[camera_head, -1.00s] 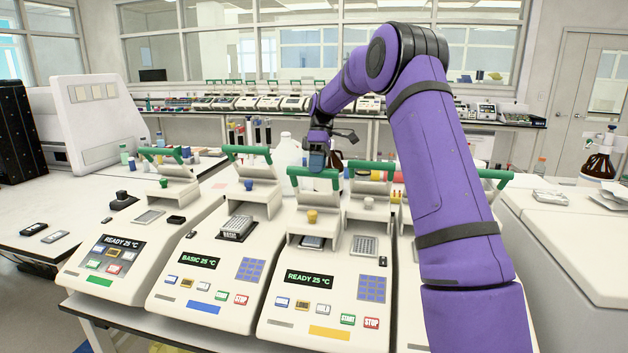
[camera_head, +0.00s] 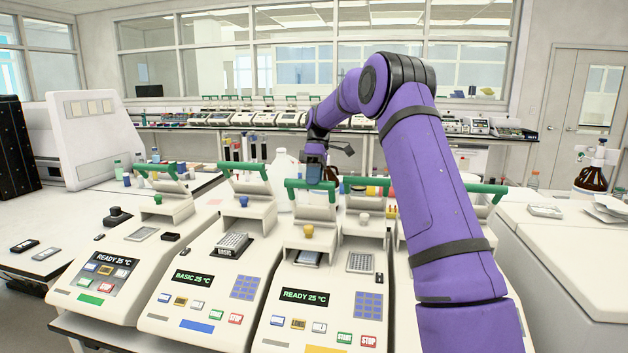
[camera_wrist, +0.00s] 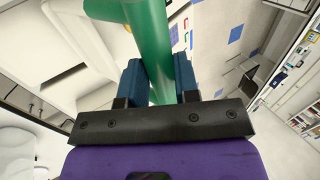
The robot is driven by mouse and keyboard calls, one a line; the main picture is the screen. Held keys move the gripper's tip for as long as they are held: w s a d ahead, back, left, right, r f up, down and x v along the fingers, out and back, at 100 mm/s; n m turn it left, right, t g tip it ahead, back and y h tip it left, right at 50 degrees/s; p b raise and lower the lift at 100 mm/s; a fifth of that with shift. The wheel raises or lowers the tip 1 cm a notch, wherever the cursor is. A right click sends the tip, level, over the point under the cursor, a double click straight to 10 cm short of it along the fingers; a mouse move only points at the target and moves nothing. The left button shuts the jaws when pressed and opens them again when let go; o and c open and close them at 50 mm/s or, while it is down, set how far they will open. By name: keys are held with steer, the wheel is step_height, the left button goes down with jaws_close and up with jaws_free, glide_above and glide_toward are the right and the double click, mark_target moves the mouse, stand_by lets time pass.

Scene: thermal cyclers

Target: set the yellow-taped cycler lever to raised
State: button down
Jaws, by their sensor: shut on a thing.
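The yellow-taped cycler (camera_head: 289,322) stands in the front row, with a yellow strip at its front edge and a display reading READY 25 °C. Its green lever (camera_head: 296,184) is a crossbar above the white lid and stands up off the body. My gripper (camera_head: 315,180) is at this lever, coming from behind and above. In the wrist view, the blue fingers (camera_wrist: 160,85) are shut around the green lever (camera_wrist: 147,25). The gripper hides part of the bar in the head view.
A blue-taped cycler (camera_head: 190,312) and a green-taped cycler (camera_head: 90,290) stand to the left, with their green levers up. Another cycler, partly hidden by my arm, is close on the right. A white jug (camera_head: 283,170) and a brown bottle (camera_head: 590,178) stand behind.

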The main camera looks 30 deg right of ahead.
steer(key=shift+r, duration=0.1)
stand_by(0.3)
steer(key=c, duration=0.8)
jaws_free()
steer(key=shift+c, duration=0.2)
steer(key=v, duration=1)
steer(key=shift+r, duration=0.35)
